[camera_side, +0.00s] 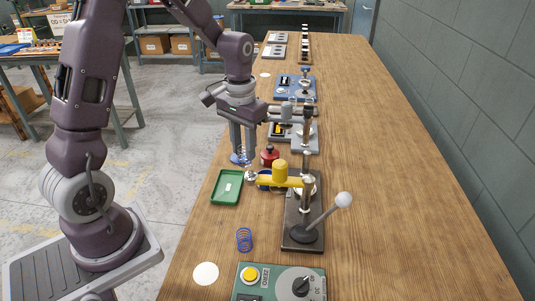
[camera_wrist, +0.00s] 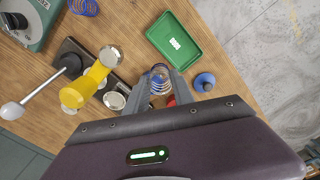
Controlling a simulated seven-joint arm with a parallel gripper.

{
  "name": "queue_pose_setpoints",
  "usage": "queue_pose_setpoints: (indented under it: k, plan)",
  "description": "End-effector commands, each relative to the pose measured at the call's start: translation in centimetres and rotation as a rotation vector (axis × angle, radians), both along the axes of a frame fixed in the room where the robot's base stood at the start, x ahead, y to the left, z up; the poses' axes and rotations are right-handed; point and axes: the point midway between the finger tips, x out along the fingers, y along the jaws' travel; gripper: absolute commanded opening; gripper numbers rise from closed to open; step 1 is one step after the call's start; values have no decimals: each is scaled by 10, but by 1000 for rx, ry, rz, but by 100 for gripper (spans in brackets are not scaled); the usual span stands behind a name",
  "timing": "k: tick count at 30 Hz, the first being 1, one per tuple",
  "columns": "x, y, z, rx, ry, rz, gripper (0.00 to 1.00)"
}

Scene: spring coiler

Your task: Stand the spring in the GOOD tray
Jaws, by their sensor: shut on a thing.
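My gripper (camera_side: 241,155) is shut on a coiled spring (camera_wrist: 160,80). The spring shows bluish coils between the fingertips in the wrist view, and in the side view it is at the fingertips, partly hidden. My gripper is at the table's left edge, behind the green tray (camera_side: 221,196). The tray also shows in the wrist view (camera_wrist: 165,30), above and slightly right of the fingers. It is empty apart from a white label too small to read. A second, blue spring (camera_side: 244,239) stands on the table in front of the tray; it also shows at the wrist view's top edge (camera_wrist: 84,6).
A press with a yellow arm (camera_side: 280,174) and a ball-ended lever (camera_side: 343,199) stands right of the tray. A red knobbed object (camera_side: 270,156) and a blue knob (camera_wrist: 204,82) are close to my fingers. A green control box (camera_side: 275,283) is in front. The table's right side is clear.

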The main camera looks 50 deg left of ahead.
Motion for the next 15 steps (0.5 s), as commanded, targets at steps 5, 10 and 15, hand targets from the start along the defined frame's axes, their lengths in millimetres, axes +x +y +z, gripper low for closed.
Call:
queue_pose_setpoints:
  k: [5,10,15]
  plan:
    - [-33,30,-14,0,-1,165,7]
    - [-38,34,-29,0,0,189,7]
    - [-38,33,-51,0,1,187,7]
